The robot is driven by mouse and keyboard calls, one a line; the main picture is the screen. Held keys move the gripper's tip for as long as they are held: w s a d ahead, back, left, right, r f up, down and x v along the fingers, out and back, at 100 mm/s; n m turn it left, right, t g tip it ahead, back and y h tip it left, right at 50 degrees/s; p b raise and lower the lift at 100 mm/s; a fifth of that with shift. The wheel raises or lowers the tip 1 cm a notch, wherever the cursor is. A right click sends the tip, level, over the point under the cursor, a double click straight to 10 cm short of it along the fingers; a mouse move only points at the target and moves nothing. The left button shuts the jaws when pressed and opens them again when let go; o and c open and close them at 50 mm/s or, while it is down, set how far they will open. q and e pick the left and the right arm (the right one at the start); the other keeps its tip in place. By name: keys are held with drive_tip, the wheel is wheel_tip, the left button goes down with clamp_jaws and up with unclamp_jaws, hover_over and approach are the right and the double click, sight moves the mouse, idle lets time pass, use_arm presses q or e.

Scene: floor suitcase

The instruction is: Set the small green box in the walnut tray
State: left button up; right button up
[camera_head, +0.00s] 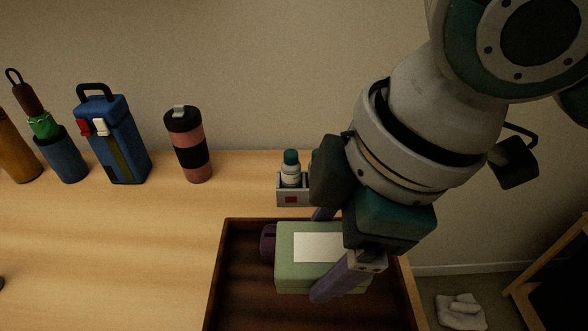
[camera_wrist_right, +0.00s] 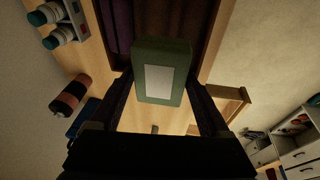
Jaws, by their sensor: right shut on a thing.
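The small green box (camera_head: 290,275) has a pale label on top and shows in the head view over the walnut tray (camera_head: 224,268). My right gripper (camera_head: 328,252) is shut on the green box, with one finger on its near side and the other mostly hidden behind it. In the right wrist view the green box (camera_wrist_right: 160,72) sits between the two fingers, with the dark tray (camera_wrist_right: 207,40) beyond it. I cannot tell whether the box touches the tray floor. A dark purple thing (camera_head: 268,243) is in the tray beside the box. My left gripper is not in view.
Behind the tray stands a small grey holder (camera_head: 293,196) with teal-capped bottles. The table's left middle is clear. A white cloth (camera_head: 460,312) lies on the floor at right.

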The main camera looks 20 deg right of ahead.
drive_tip(key=f+b, duration=0.1)
drive_tip(key=f, duration=0.3)
drive_tip(key=f+b, duration=0.1)
drive_tip(key=f, duration=0.4)
drive_tip(key=f+b, duration=0.1)
drive_tip(key=f, duration=0.4)
drive_tip(key=shift+s+a, duration=0.1)
drive_tip(key=shift+a, duration=0.15)
wheel_tip(320, 180, down, 4)
drive_tip(key=shift+r+b, duration=0.1)
drive_tip(key=shift+b, duration=0.8)
drive_tip(key=shift+f, duration=0.4)
drive_tip(key=shift+f, duration=0.1)
drive_tip(key=o, duration=1.3)
